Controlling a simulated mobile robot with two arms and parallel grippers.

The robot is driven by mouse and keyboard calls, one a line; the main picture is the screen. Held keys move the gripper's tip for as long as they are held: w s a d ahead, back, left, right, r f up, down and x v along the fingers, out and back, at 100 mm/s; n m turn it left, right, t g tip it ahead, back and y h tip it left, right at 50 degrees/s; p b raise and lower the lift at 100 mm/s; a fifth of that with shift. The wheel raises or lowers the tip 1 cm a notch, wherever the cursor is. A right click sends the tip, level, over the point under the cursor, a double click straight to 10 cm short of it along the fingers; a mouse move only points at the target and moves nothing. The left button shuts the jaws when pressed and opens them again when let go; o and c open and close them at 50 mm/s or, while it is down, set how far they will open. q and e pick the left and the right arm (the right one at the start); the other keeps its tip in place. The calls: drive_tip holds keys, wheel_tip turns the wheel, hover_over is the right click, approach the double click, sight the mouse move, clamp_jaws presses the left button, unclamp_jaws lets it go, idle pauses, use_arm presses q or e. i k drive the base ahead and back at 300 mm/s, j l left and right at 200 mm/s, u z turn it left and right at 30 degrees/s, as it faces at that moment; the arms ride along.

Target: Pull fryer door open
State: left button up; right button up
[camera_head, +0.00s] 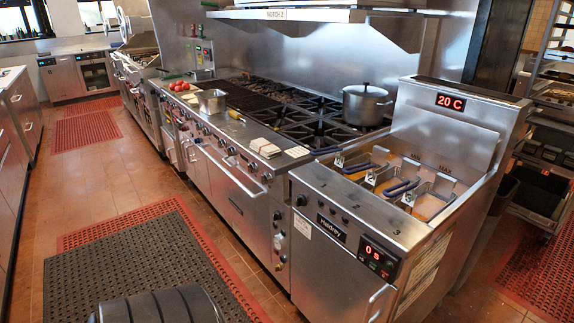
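The fryer (345,205) stands at the right end of the cooking line, with baskets in its oil wells and a red "20 C" display on its back panel. Its steel front door (325,265) sits below the control panel and looks closed. A curved metal door handle (382,300) shows at the door's lower right, near the bottom of the picture. The door's lower part is cut off by the picture edge. Neither my left nor my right gripper is in view.
A range (232,200) with a long oven handle stands left of the fryer, with a pot (366,104) on its burners. A black mat (130,265) and red mats (85,131) lie on the tiled floor. The aisle left of the fryer is open. A rack (545,165) stands right.

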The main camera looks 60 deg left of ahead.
sight(329, 285)
drive_tip(key=u, duration=1.5)
